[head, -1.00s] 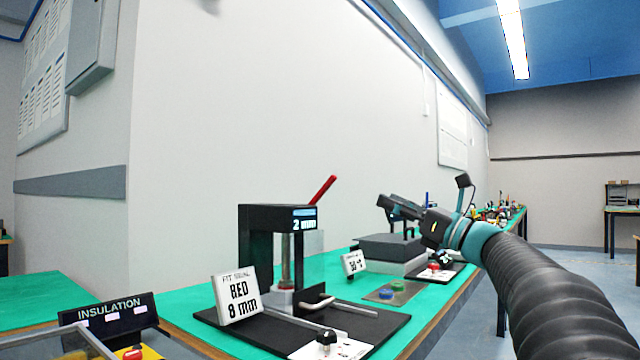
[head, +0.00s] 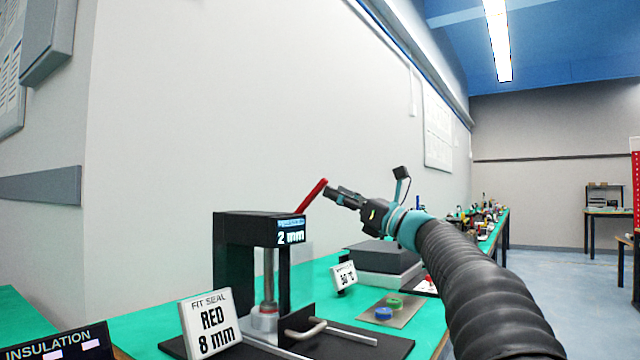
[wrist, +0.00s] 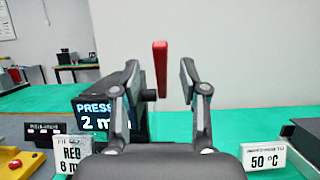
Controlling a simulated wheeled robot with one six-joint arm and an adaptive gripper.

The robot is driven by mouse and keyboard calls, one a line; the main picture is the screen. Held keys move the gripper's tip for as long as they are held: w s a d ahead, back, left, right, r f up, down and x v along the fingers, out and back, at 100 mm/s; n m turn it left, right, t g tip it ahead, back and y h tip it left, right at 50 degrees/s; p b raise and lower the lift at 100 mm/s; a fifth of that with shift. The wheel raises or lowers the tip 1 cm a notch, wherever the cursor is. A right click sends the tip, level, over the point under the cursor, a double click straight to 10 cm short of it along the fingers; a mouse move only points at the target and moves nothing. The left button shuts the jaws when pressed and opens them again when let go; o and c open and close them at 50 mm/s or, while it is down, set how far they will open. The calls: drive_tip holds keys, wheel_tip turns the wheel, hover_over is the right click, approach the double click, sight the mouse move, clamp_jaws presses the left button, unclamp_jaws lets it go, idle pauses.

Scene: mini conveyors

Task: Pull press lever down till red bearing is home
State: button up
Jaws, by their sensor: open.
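The press (head: 240,255) is a black frame with a display reading 2 mm and a metal ram above a pale seat. Its red lever (head: 312,196) slants up to the right from the press head. In the wrist view the lever (wrist: 160,72) stands upright between my two fingers, with a gap on each side. My gripper (head: 338,196) is open, its fingertips at the lever's upper end. The display also shows in the wrist view (wrist: 105,117). A small reddish patch shows under the ram, but I cannot make out the red bearing clearly.
A sign (head: 210,326) reading FIT SEAL RED 8 mm stands at the press's front left. A grey block (head: 385,262), a 50 °C sign (head: 343,275) and a plate with blue (head: 384,313) and green (head: 394,301) discs are to the right. A wall is behind.

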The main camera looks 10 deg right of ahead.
sight(323, 187)
drive_tip(key=shift+p+x, duration=0.45)
drive_tip(key=shift+x, duration=2.3)
drive_tip(key=shift+r, duration=0.1)
clamp_jaws()
